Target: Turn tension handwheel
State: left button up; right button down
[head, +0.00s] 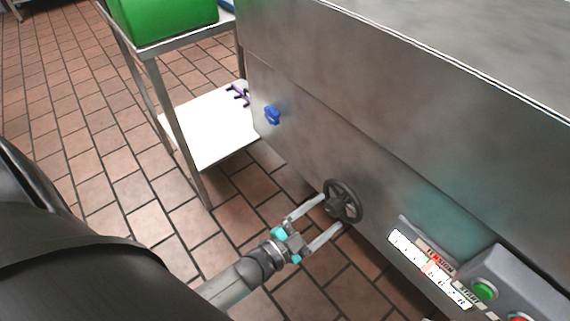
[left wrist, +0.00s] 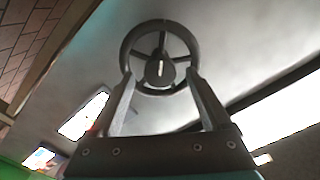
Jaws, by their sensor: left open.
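The tension handwheel (head: 343,202) is a dark spoked wheel on the front of the steel machine. In the left wrist view the handwheel (left wrist: 160,57) is straight ahead, with a light mark on its hub. My left gripper (head: 325,213) is open, its two fingers pointing at the wheel. In the left wrist view the fingertips (left wrist: 159,80) lie on either side of the wheel's lower part, at or very near the rim. I cannot tell whether they touch it. A tension scale (head: 430,268) with a red band is right of the wheel. My right gripper is not in view.
A control box with a green button (head: 484,289) and a red button (head: 521,318) sticks out at the lower right. A blue knob (head: 272,115) is on the machine's left part. A steel table (head: 150,50) with a green box (head: 165,18) stands left. Tiled floor is clear.

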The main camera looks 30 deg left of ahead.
pick_arm(q)
jog(key=p+v, duration=0.3)
jog(key=v, duration=1.1)
jog(key=shift+s, duration=0.25)
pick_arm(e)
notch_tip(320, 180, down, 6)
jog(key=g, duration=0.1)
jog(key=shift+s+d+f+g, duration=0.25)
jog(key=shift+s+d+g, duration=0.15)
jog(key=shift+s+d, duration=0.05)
